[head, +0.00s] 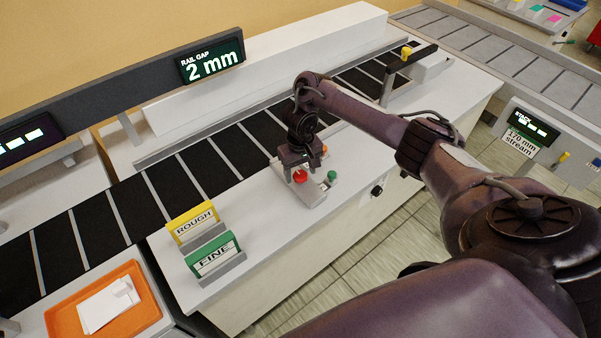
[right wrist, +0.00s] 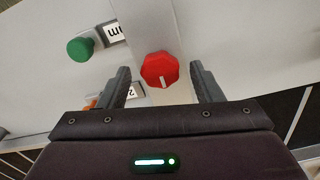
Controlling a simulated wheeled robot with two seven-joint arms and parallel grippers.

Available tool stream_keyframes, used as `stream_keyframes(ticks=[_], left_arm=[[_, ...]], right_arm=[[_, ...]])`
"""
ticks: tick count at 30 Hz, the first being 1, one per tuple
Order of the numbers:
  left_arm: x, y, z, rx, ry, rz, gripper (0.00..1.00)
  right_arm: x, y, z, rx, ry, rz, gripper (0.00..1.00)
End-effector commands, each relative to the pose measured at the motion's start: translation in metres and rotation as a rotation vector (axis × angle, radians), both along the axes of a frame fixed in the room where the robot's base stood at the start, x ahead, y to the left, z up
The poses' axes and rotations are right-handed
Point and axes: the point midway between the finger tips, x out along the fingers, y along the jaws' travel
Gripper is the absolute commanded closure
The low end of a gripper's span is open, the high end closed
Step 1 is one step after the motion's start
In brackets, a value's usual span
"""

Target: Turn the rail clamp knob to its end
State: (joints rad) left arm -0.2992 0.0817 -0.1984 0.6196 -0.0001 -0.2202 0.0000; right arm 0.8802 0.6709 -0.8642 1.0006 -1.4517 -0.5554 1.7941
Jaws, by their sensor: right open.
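A red faceted knob (head: 299,176) sits on a light grey plate (head: 312,193) at the front edge of the white bench. In the right wrist view the red knob (right wrist: 160,70) shows a white pointer line toward the bottom of the picture. My right gripper (right wrist: 160,72) is open, with one finger on each side of the red knob and a visible gap to both. From the head my right gripper (head: 301,162) hangs over the knob, pointing down. No label names the knob as the rail clamp. My left gripper is out of view.
A green knob (head: 332,175) stands close beside, also in the right wrist view (right wrist: 80,48). An orange part is half hidden behind a finger. The display (head: 212,59) reads "RAIL GAP 2 mm". ROUGH (head: 195,221) and FINE (head: 214,256) cards stand left. A yellow knob (head: 406,52) is farther back.

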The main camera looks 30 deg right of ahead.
Motion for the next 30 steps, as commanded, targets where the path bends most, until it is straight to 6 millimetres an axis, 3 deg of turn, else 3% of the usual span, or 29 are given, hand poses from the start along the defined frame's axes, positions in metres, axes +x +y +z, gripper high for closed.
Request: stream_keyframes(ticks=[7,17,30], left_arm=[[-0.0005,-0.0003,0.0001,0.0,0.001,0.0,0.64],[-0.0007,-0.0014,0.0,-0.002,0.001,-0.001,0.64],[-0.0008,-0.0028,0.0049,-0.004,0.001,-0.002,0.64]], right_arm=[[0.0001,0.0,-0.0002,0.0,-0.001,0.0,0.42],[0.0002,-0.0001,-0.0001,0.0,-0.001,0.0,0.85],[0.0,-0.0003,0.0009,-0.001,0.0,0.1,0.85]])
